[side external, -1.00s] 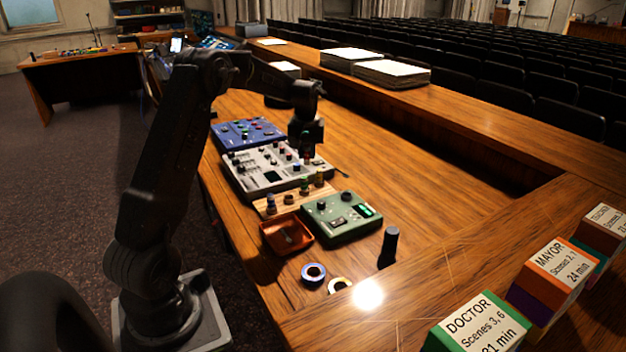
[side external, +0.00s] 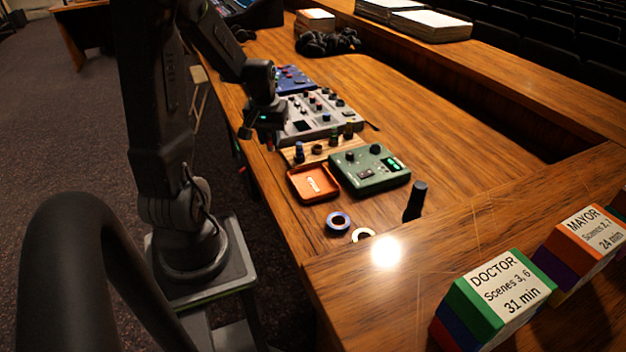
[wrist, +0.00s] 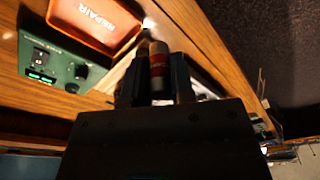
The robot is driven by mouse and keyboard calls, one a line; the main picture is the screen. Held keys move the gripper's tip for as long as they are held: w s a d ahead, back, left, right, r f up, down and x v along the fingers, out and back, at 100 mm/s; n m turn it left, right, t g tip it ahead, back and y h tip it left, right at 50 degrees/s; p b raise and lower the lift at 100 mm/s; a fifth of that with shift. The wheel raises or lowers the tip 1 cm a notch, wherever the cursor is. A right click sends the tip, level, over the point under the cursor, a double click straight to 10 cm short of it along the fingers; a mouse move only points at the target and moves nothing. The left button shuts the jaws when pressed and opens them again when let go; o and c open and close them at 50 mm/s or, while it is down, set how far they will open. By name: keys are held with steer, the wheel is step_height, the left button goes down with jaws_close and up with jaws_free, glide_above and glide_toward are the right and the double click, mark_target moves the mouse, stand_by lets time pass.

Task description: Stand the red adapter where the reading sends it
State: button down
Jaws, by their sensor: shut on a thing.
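My gripper (side external: 259,132) is shut on the red adapter (wrist: 158,66), a short cylinder with a red band and a pale end, held between both fingers in the wrist view. In the side view they are near the desk's left edge, left of the wooden rack (side external: 325,153); the adapter is small and dark there. The green meter box (side external: 368,180) has a knob and lit green displays, which also show in the wrist view (wrist: 40,66); I cannot read the figures. An orange tray (side external: 312,196), marked REPAIR in the wrist view (wrist: 108,18), sits beside the meter.
Several adapters stand in the rack. A grey mixer (side external: 312,126) and a blue unit (side external: 294,79) lie behind it. Two tape rings, one blue (side external: 339,222), and a dark upright cylinder (side external: 415,201) stand in front. Labelled blocks (side external: 500,292) are at right. Desk right of the mixer is clear.

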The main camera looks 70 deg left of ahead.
steer(key=w+d+f, duration=0.1)
steer(key=w+f, duration=0.1)
steer(key=w, duration=0.1)
steer(key=w+d+f, duration=0.2)
steer(key=w, duration=0.1)
steer(key=w+d+f, duration=0.2)
steer(key=w, duration=0.1)
steer(key=shift+w+f, duration=0.15)
steer(key=shift+f, duration=0.05)
steer(key=shift+w+d+f, duration=0.1)
steer(key=shift+f, duration=1.95)
steer(key=shift+f, duration=0.1)
steer(key=c, duration=1)
jaws_free()
